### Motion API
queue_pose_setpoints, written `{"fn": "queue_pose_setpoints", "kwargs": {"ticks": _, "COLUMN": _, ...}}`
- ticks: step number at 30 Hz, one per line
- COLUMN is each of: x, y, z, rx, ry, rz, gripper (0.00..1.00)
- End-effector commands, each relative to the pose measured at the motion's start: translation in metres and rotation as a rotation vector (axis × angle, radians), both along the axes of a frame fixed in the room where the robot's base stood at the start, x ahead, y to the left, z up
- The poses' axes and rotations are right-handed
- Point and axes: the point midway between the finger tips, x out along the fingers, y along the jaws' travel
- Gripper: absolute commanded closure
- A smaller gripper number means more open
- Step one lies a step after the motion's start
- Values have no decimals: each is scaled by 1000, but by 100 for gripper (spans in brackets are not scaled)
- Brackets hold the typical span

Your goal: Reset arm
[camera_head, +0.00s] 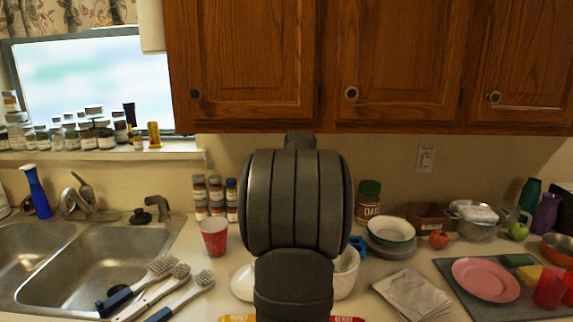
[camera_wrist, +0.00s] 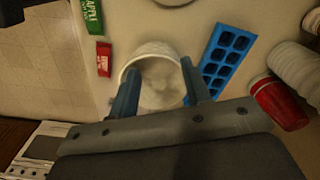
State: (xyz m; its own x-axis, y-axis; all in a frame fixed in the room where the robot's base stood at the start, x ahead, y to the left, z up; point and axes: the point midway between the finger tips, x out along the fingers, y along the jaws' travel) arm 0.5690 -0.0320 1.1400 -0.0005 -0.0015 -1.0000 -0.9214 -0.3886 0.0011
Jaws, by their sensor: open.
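My arm stands upright in the middle of the head view, and its dark links hide part of the counter behind them. My gripper (camera_wrist: 160,90) shows in the wrist view with its two fingers spread apart. A white bowl-like container (camera_wrist: 158,52) lies beyond and between the fingers in that view. I cannot tell how far the fingers are from it. Nothing shows held between the fingers. In the head view the gripper is hidden behind my arm, and the white container (camera_head: 346,275) shows partly at the arm's right side.
A blue tray with dark wells (camera_wrist: 228,55) and a red cup (camera_wrist: 278,103) lie right of the gripper in the wrist view. In the head view, brushes (camera_head: 160,285) lie by the sink (camera_head: 110,260), a pink plate (camera_head: 486,279) sits at right, and wooden cabinets (camera_head: 400,60) hang above.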

Motion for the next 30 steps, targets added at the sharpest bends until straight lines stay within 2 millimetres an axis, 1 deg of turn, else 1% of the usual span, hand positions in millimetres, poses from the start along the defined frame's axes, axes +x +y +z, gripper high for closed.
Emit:
{"fn": "queue_pose_setpoints", "kwargs": {"ticks": 1, "x": -2, "y": -11, "z": 4, "rx": 0, "ry": -1, "rz": -33, "gripper": 56}}
{"fn": "queue_pose_setpoints", "kwargs": {"ticks": 3, "x": -5, "y": -24, "z": 8, "rx": 0, "ry": -1, "rz": -76, "gripper": 56}}
{"fn": "queue_pose_setpoints", "kwargs": {"ticks": 14, "x": -27, "y": -89, "z": 30, "rx": 1, "ry": -2, "rz": -299, "gripper": 56}}
{"fn": "queue_pose_setpoints", "kwargs": {"ticks": 23, "x": -53, "y": -140, "z": 49, "rx": 1, "ry": -1, "rz": -489, "gripper": 56}}
{"fn": "queue_pose_setpoints", "kwargs": {"ticks": 30, "x": -77, "y": -179, "z": 64, "rx": 1, "ry": -2, "rz": -643, "gripper": 56}}
